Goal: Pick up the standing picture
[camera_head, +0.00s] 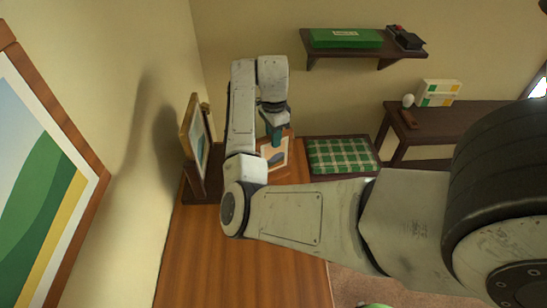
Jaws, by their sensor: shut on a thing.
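A small wooden-framed picture (279,156) is at the far part of the wooden table, roughly upright and partly hidden by my arm. My gripper (274,138) points down from above and is shut on the top of this picture. Whether the picture's bottom edge touches the table cannot be seen. Another framed picture (199,138), with a gold-coloured frame, stands on a dark stand to the left, close to the wall and apart from my gripper.
The near part of the wooden table (225,265) is bare. A green checked cushioned seat (343,155) is beyond it. A desk (465,120) with small objects stands at the right, below a wall shelf (362,50). A large picture (45,170) hangs on the left wall.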

